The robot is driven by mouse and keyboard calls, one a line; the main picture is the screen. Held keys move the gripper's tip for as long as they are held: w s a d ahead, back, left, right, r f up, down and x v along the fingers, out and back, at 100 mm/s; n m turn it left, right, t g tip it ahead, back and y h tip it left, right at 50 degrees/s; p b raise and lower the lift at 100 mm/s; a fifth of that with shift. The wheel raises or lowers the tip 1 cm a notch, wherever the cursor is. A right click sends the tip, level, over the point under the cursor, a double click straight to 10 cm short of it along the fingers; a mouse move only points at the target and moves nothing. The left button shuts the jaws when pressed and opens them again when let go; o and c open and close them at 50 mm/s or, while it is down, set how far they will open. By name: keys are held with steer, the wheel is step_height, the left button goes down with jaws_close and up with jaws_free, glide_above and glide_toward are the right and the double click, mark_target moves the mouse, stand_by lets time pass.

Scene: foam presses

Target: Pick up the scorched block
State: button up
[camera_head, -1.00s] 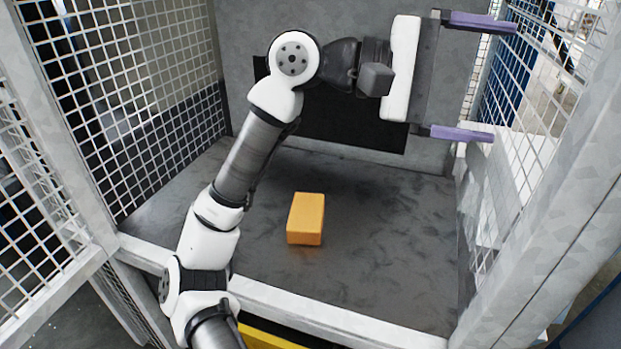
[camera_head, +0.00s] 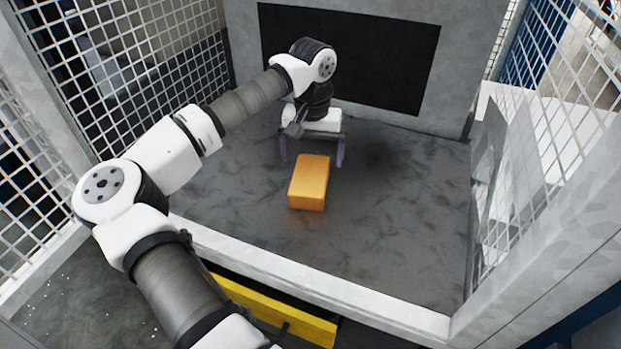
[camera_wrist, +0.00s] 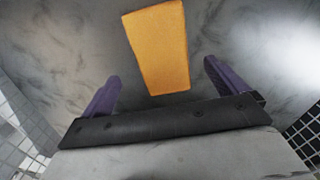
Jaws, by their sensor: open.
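The block (camera_head: 309,182) is an orange-yellow cuboid lying on the grey floor of the caged bay. No dark scorch mark shows on the faces I see. My gripper (camera_head: 312,158) points down just behind the block in the head view, its purple fingers spread wide. In the wrist view, the block (camera_wrist: 158,47) lies ahead of the gripper (camera_wrist: 162,84), mostly beyond the fingertips, with its near end about between the two fingers. The gripper is open and empty. Whether a finger touches the block cannot be told.
Wire mesh walls (camera_head: 130,75) stand at left and right. A grey back wall with a black panel (camera_head: 350,55) is behind my gripper. A pale front sill (camera_head: 330,285) with a yellow bar (camera_head: 275,310) edges the bay. The floor (camera_head: 400,220) right of the block is clear.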

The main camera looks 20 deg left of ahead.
mark_target(310, 174)
steer(key=shift+a+f+p, duration=0.2)
steer(key=shift+f+p, duration=0.75)
steer(key=shift+f, duration=2.35)
steer(key=c, duration=1.1)
steer(key=shift+o, duration=0.2)
steer(key=shift+r, duration=0.15)
